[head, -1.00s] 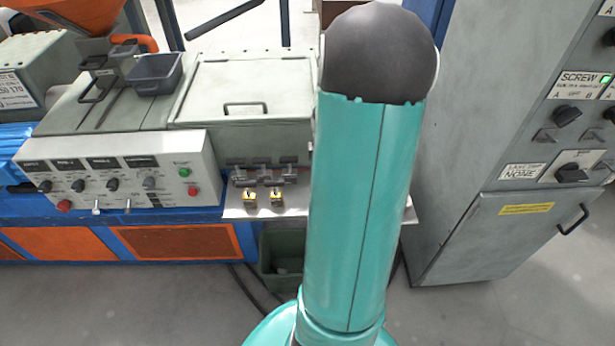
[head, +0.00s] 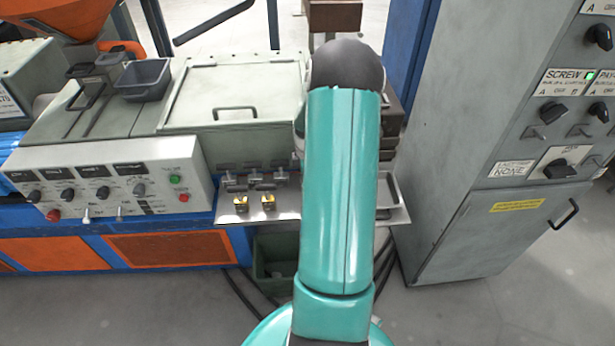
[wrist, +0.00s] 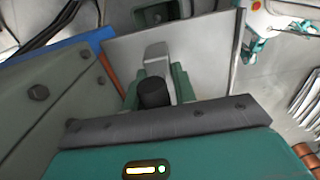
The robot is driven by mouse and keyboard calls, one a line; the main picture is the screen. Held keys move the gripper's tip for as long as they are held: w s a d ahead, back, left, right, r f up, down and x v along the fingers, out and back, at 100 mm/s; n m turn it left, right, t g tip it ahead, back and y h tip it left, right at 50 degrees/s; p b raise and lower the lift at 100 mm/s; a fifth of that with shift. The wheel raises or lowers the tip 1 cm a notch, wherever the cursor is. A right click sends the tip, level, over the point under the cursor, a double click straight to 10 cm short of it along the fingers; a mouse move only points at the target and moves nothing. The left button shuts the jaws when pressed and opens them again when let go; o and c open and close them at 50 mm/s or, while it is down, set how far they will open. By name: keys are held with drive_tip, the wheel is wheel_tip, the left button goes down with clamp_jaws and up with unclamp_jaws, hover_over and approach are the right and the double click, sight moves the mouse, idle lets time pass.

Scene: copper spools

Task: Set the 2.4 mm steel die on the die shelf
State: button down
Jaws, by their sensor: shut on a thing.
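My gripper (wrist: 157,76) shows in the wrist view, its green fingers shut on a light grey metal piece, which I take for the steel die (wrist: 156,52). A dark cylinder in front hides its lower part, and no size marking is readable. Beyond it lies a bare grey metal plate, apparently the die shelf (wrist: 208,50). Whether the die touches the plate I cannot tell. In the head view my teal arm hides the gripper and the held piece.
Dark metal fittings (head: 250,178) stand along the shelf's back edge. A control panel (head: 105,180) is on the left and a tall grey cabinet (head: 480,150) on the right. A green bin (head: 273,258) sits under the shelf.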

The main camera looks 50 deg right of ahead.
drive_tip(key=shift+f, duration=0.15)
drive_tip(key=c, duration=1.1)
unclamp_jaws()
wheel_tip(320, 180, up, 12)
drive_tip(key=shift+r, duration=0.15)
drive_tip(key=w+a+r+m+t+h, duration=0.1)
drive_tip(key=w+a+r+m, duration=0.1)
drive_tip(key=a+r, duration=0.65)
drive_tip(key=w+a+r+m+t+h, duration=0.15)
drive_tip(key=a+r, duration=0.45)
drive_tip(key=a, duration=0.6)
drive_tip(key=s+a+r+m+t, duration=0.1)
drive_tip(key=s+a+r, duration=0.1)
drive_tip(key=a, duration=0.5)
drive_tip(key=s+a+r+m+t+y, duration=0.1)
drive_tip(key=s+a+m, duration=0.1)
drive_tip(key=s+a, duration=0.3)
drive_tip(key=s+a+r+m+t+y, duration=0.1)
drive_tip(key=s+a, duration=0.3)
drive_tip(key=a, duration=0.5)
drive_tip(key=shift+r+m+y, duration=0.25)
drive_tip(key=shift+r+m, duration=0.1)
drive_tip(key=shift+r, duration=0.5)
